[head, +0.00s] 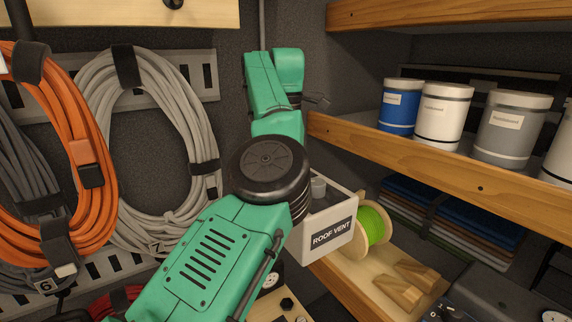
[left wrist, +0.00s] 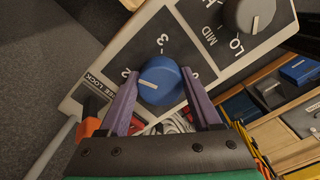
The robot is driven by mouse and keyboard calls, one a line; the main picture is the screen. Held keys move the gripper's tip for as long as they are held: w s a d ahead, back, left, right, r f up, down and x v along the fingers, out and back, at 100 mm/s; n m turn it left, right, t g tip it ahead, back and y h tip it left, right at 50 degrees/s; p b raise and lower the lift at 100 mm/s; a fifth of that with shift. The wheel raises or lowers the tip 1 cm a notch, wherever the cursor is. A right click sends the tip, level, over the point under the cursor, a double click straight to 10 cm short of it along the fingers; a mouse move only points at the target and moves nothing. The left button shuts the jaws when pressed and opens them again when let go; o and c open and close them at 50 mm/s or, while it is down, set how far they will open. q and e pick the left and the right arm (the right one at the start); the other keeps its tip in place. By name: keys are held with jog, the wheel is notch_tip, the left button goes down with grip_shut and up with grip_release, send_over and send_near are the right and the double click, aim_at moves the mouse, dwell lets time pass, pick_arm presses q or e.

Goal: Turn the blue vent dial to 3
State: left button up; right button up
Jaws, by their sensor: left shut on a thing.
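The blue vent dial (left wrist: 160,80) shows in the left wrist view on a dark panel with a light border. Its white pointer line points left, toward the side where the 2 is printed. The 3 is printed above the dial, away from the pointer. My left gripper (left wrist: 158,74) has its two purple fingers on either side of the dial and is shut on it. In the head view my green left arm rises past a white box (head: 345,214) labelled ROOF VENT; the dial and the left fingers are hidden there. My right gripper is not in view.
A grey knob (left wrist: 249,12) marked LO and MID sits right of the dial. An orange lever (left wrist: 92,127) is beside a LOCK label. Orange cord (head: 95,215) and grey cord (head: 105,95) hang at left. Paint cans (head: 443,117) stand on the right shelf, above a green spool (head: 372,226).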

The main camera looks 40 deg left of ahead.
pick_arm(q)
jog(key=m+b, duration=0.2)
jog(key=m, duration=0.4)
jog(key=shift+m, duration=0.3)
jog(key=m, duration=0.2)
jog(key=m+b, duration=0.1)
jog(key=m, duration=0.2)
jog(key=shift+s+d+f+m, duration=0.1)
jog(key=shift+s+m, duration=0.1)
jog(key=shift+m, duration=0.1)
jog(key=o, duration=1.2)
jog(key=shift+o, duration=0.8)
